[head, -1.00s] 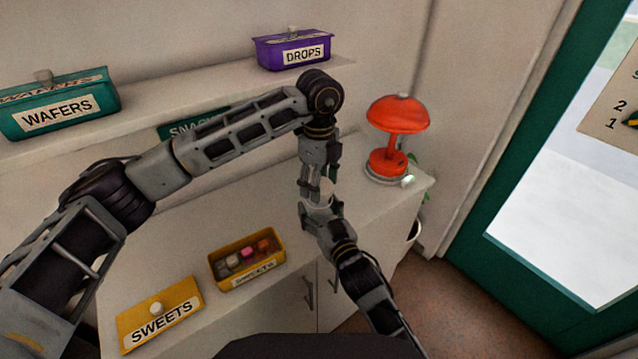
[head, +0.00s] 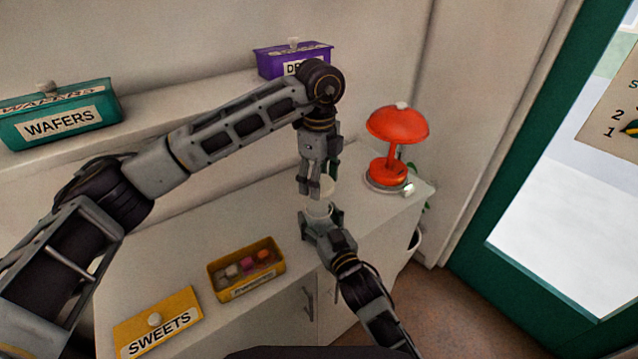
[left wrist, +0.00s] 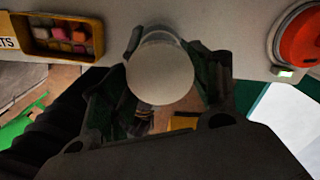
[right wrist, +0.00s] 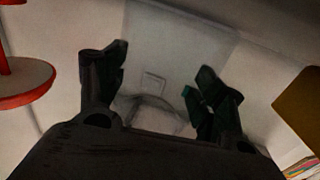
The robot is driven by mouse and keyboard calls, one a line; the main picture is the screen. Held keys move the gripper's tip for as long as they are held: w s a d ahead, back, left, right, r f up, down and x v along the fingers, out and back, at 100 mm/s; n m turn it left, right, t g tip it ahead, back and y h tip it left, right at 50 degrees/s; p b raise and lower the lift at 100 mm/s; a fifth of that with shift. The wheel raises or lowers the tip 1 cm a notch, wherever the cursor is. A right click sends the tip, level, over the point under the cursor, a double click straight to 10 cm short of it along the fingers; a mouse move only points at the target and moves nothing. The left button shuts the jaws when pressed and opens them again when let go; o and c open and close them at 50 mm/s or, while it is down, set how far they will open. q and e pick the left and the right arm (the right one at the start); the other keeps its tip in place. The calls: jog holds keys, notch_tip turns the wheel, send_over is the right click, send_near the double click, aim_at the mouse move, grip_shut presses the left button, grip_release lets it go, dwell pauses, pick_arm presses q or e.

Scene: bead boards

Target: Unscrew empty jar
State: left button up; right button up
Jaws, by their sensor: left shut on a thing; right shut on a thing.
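A pale round lid (head: 325,187) is between the fingers of my left gripper (head: 313,190), which points down and is shut on it. In the left wrist view the lid (left wrist: 160,72) shows face-on and covers part of what is beyond it. The clear jar (head: 318,209) is just below the lid, gripped by my right gripper (head: 320,218). The lid looks raised off the jar's rim with a small gap. The jar looks empty, and its glass shows faintly between the fingers in the right wrist view (right wrist: 152,112).
A red lamp (head: 397,125) stands right of the grippers on the white counter (head: 200,240). An open yellow box of sweets (head: 247,290) and its yellow SWEETS lid (head: 160,335) are at left. The teal WAFERS box (head: 60,120) and purple DROPS box (head: 272,65) are on the shelf.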

jog(key=o, duration=2.1)
jog(key=shift+c, duration=0.2)
jog(key=shift+s+d, duration=0.1)
jog(key=shift+s, duration=0.1)
jog(key=v, duration=1.1)
jog(key=shift+s, duration=0.3)
jog(key=shift+s+d, duration=0.1)
jog(key=shift+d, duration=0.05)
